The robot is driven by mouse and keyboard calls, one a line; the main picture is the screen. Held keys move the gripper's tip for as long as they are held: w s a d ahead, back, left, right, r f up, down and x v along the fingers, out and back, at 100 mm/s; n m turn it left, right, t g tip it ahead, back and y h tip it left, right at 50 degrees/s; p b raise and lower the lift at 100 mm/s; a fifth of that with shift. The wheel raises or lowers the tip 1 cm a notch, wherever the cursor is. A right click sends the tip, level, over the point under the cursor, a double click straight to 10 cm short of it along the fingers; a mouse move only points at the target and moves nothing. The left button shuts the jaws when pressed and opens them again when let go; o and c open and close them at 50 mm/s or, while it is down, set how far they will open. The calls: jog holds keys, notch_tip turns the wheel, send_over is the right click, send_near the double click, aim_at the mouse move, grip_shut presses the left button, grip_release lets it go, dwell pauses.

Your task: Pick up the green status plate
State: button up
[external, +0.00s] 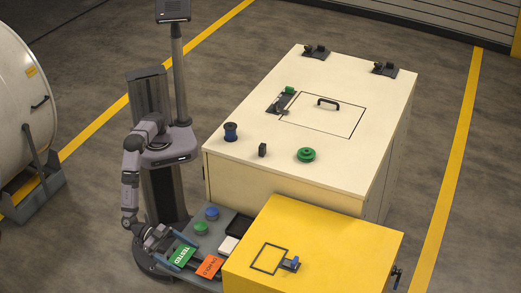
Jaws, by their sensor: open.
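The green status plate (181,256) carries white lettering that seems to read "TESTED". It is at the front left edge of the grey tray surface (224,217), tilted in the picture. My gripper (160,238) is open, low and just up and left of the green plate. I cannot tell whether its fingers touch the plate. Nothing shows between the fingers, but they are small and partly dark.
A large cream cabinet (250,160) stands behind.

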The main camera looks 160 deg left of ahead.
aim_at(182, 255)
jog(key=c, duration=1)
jog(key=shift+o, duration=0.3)
jog(key=shift+r, duration=0.15)
notch_tip(182, 255, up, 10)
jog(key=shift+f+p, duration=0.15)
jog(key=shift+p, duration=0.15)
